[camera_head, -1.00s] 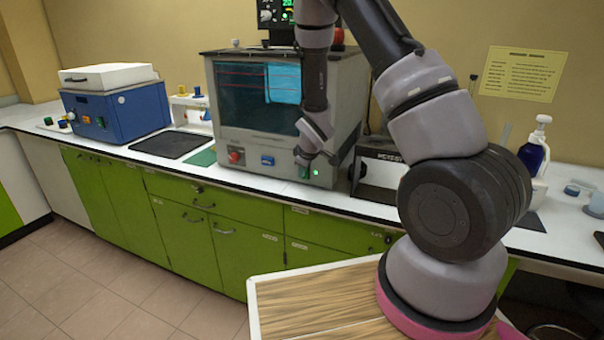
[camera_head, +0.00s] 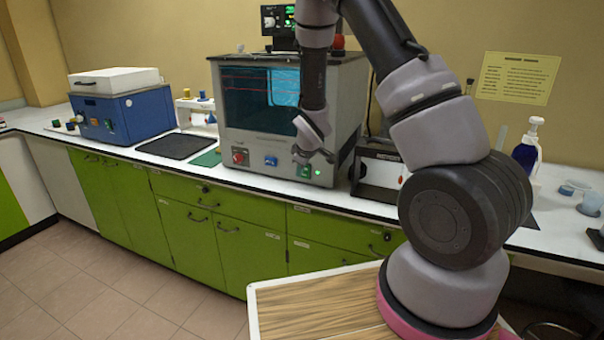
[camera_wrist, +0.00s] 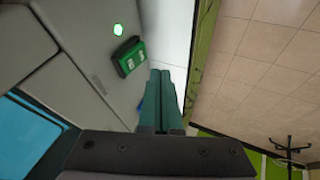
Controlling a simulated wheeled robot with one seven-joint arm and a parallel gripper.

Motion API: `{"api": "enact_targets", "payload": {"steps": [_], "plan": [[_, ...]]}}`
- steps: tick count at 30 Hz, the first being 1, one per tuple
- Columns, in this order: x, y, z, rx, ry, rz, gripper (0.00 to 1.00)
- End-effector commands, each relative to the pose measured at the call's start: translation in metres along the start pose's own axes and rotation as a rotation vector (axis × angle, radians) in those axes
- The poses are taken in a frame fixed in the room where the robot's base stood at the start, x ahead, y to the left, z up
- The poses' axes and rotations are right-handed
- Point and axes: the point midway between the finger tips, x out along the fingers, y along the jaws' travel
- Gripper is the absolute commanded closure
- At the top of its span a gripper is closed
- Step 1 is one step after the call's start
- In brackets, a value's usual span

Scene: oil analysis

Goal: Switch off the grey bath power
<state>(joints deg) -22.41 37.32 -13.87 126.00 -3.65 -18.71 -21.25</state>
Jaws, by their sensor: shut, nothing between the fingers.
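The grey bath (camera_head: 345,100) stands on the counter, a box with a dark glass window. Low on its front are a red knob (camera_head: 239,156), a blue switch (camera_head: 271,160), a green rocker switch (camera_head: 304,170) and a small lit green lamp (camera_head: 318,173). My gripper (camera_head: 312,157) is in front of the panel, just above the green switch in the head view. In the wrist view, the green switch (camera_wrist: 130,57) and glowing lamp (camera_wrist: 118,30) lie to the left of my shut, empty gripper fingers (camera_wrist: 162,74). The fingers look apart from the switch.
A blue bath with a white lid (camera_head: 120,105) and a black mat (camera_head: 176,146) are to the left. A black-framed box (camera_head: 378,172) stands close at the right of the grey bath. A pump bottle (camera_head: 527,150) is farther right. The counter's front edge (camera_head: 270,185) runs below the panel.

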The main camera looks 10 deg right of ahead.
Motion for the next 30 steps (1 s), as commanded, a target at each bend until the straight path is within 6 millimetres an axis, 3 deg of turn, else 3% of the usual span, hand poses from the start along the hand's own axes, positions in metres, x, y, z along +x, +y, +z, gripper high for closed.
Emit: {"api": "enact_targets", "payload": {"steps": [8,21,30], "plan": [[-0.028,0.000,-0.002,-0.001,0.002,0.000,1.00],[-0.090,0.001,-0.002,0.000,0.002,0.000,1.00],[-0.101,0.000,-0.001,-0.001,0.000,-0.001,1.00]]}}
